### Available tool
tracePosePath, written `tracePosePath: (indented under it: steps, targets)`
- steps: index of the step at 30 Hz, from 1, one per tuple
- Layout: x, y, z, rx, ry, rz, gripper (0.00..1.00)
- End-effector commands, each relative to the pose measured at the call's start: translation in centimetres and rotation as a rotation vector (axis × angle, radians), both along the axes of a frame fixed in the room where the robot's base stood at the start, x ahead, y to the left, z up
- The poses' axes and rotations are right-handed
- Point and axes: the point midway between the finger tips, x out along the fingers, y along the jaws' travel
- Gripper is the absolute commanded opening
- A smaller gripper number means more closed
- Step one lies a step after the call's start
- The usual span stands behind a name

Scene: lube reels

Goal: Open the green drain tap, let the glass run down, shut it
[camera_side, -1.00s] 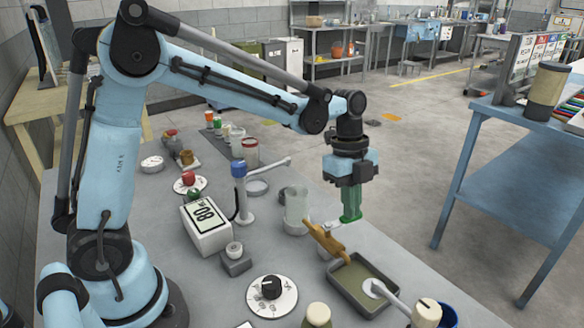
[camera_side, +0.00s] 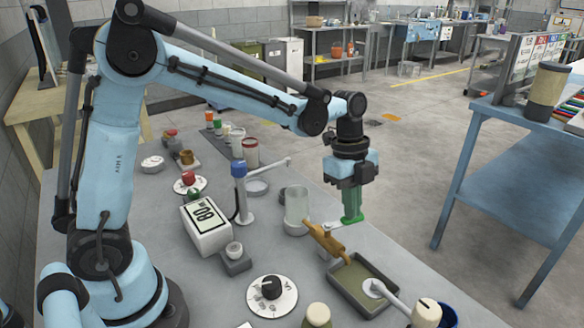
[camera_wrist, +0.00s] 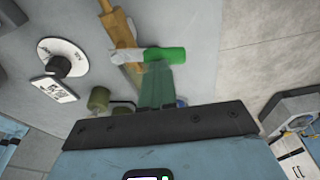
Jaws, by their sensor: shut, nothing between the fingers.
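The brass drain tap (camera_side: 327,240) runs from beside the clear glass (camera_side: 297,208) towards a dark tray (camera_side: 340,292) at the front. A pale lever on the tap ends in a green handle (camera_wrist: 166,54). My gripper (camera_side: 352,214) points down at the handle, its green fingers shut with nothing between them. In the wrist view the fingertips (camera_wrist: 160,66) lie against or just over the handle; I cannot tell if they touch. The brass tap body (camera_wrist: 118,28) also shows there. The glass's liquid level is hard to read. The tray's floor looks olive.
A display reading 80 (camera_side: 205,219) stands left of the glass. A blue-capped post with a side arm (camera_side: 241,185) is behind it. A black knob on a white dial (camera_side: 271,288) and a pale-handled tool (camera_side: 385,292) lie near the front. A blue table (camera_side: 525,150) stands right.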

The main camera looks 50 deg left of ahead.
Motion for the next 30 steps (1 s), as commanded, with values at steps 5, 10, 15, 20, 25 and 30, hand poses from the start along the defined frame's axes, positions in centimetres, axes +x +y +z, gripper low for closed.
tracePosePath:
  steps: [5,10,15,20,25,30]
  targets:
    - [-0.3,-1.1,1.0,-0.006,0.002,-0.002,0.0]
    - [-0.2,-1.9,3.8,0.006,-0.002,0.002,0.0]
    - [-0.1,-1.0,6.9,0.007,-0.003,0.004,0.0]
    - [0.0,-0.4,9.6,0.007,-0.003,0.006,0.0]
    - [0.0,0.0,11.8,0.008,-0.003,0.004,0.0]
    - [0.0,0.2,12.9,0.008,-0.002,0.002,0.0]
